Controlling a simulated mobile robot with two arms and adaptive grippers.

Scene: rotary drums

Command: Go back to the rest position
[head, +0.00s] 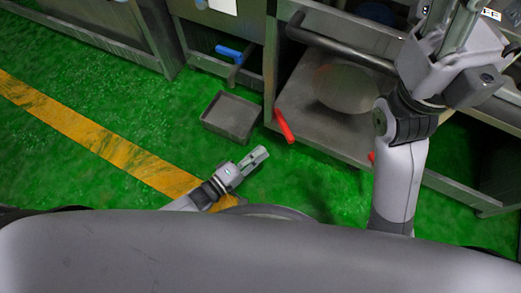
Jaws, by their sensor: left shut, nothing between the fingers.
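My left gripper (256,158) is low over the green floor at the lower middle of the head view. Its fingers are shut with nothing between them, and they point up and to the right. My right arm rises on the right side, in front of the machine. The right gripper's body shows at the upper right, but its fingertips are cut off by the top edge of the picture.
A grey metal tray (231,116) sits on the floor beyond my left gripper. Open green floor (90,165) with a yellow line (90,137) lies to the left.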

